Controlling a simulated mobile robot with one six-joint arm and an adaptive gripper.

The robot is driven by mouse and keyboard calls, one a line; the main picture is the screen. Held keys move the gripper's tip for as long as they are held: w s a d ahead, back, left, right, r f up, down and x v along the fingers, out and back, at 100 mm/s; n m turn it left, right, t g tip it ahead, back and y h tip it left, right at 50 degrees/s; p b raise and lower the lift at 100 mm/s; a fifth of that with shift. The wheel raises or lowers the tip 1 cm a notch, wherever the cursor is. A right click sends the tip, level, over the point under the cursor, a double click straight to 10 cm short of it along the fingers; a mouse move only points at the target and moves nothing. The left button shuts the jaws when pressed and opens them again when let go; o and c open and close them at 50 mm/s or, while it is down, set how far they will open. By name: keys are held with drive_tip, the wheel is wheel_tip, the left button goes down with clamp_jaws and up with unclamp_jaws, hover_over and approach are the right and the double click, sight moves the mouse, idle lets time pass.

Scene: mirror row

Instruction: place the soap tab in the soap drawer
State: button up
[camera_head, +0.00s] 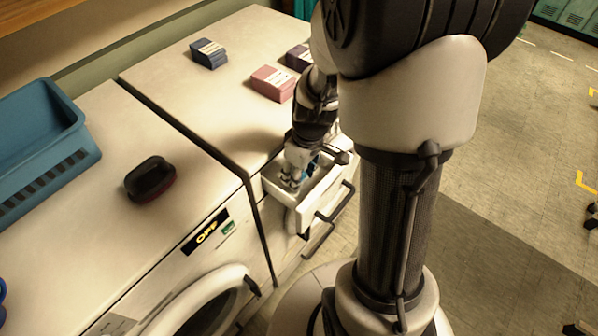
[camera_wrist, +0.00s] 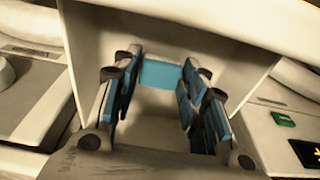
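The soap tab (camera_wrist: 160,74) is a small bright blue block, seen in the wrist view between my fingertips and spanning the gap between them. My gripper (camera_head: 294,180) reaches down into the open soap drawer (camera_head: 318,188), a white box pulled out from the front of the right-hand machine. In the wrist view my gripper (camera_wrist: 160,72) has blue pads on both sides of the tab and looks shut on it. The pale drawer interior (camera_wrist: 232,62) surrounds the fingers. Whether the tab touches the drawer floor is unclear.
Two dark boxes (camera_head: 208,53) (camera_head: 298,57) and a pink box (camera_head: 272,83) stand on the right machine top. A dark brush-like object (camera_head: 150,179) and a blue basket (camera_head: 42,140) are on the left one. The left machine's display (camera_head: 206,232) reads OFF.

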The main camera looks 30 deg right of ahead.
sight(304, 185)
drive_tip(key=shift+o, duration=1.2)
wheel_tip(304, 185, up, 12)
drive_tip(key=s+p, duration=0.2)
drive_tip(key=p, duration=0.2)
drive_tip(key=s+a+r+m+t, duration=0.3)
drive_tip(key=s+a+r+m, duration=0.1)
drive_tip(key=s+a+r, duration=0.6)
wheel_tip(304, 185, up, 2)
drive_tip(key=s, duration=0.2)
drive_tip(key=shift+s+a+h, duration=0.15)
drive_tip(key=shift+s+h, duration=0.15)
drive_tip(key=shift+s, duration=0.05)
